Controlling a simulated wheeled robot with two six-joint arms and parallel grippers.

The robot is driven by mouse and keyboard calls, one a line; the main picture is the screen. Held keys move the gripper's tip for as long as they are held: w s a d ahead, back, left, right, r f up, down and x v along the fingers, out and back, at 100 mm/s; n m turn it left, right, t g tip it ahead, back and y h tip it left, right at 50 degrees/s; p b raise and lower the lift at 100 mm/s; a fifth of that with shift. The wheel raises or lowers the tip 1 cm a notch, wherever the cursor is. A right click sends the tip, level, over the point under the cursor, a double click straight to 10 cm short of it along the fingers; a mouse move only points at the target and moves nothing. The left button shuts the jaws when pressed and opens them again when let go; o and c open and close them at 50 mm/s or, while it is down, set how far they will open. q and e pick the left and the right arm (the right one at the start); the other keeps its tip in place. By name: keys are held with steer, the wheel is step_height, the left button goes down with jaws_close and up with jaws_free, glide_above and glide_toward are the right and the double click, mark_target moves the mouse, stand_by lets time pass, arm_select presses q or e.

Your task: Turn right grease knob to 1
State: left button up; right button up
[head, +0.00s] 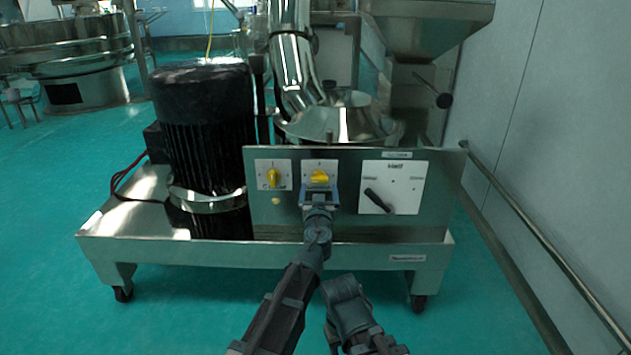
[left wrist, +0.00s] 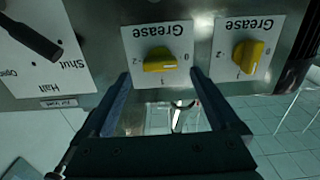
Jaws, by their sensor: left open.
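The right grease knob (head: 320,177) is yellow, on a white plate in the middle of the steel panel. In the left wrist view, upside down, this knob (left wrist: 158,60) lies roughly level between the plate's 0 and 2 marks, with the 1 mark to its side.
The other yellow grease knob (head: 273,178) sits close on the left. A black lever switch (head: 377,200) on a Halt/Shut/Open plate is close on the right. A black motor (head: 203,135) stands left of the panel. A wall rail (head: 540,235) runs along the right.

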mark_target(320, 181)
arm_select(q)
steer(key=w, duration=0.4)
steer(key=shift+w, duration=0.15)
steer(key=c, duration=1.4)
arm_select(e)
steer(key=shift+w+a, duration=0.3)
steer(key=shift+w, duration=0.15)
arm_select(q)
steer(key=shift+m, duration=0.3)
steer(key=m, duration=0.3)
steer(key=shift+m, duration=0.4)
steer(key=m, duration=0.8)
steer(key=shift+m, duration=0.4)
steer(key=m, duration=0.4)
arm_select(e)
steer(key=shift+f, duration=0.1)
arm_select(q)
steer(key=shift+m, duration=0.4)
